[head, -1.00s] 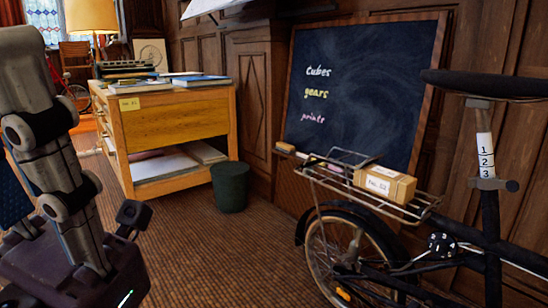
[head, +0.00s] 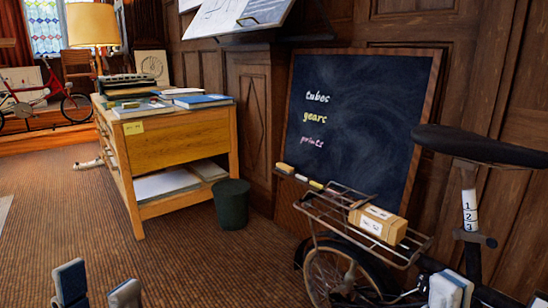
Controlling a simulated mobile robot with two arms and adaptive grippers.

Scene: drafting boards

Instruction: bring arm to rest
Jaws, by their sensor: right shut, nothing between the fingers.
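My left gripper (head: 97,287) shows only as two fingertips at the bottom left edge. The fingertips stand apart with bare carpet between them, so it is open and empty. My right gripper (head: 450,289) shows as pale fingertips close together at the bottom right, in front of the black bicycle's frame in the picture. It is shut with nothing seen in it. The rest of both arms is below the picture.
A black bicycle (head: 357,259) with a cardboard box (head: 378,223) on its rack stands at the right, before a blackboard (head: 365,125). A wooden desk (head: 180,148) and dark bin (head: 232,205) stand left of it. Carpet (head: 190,265) in front is clear.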

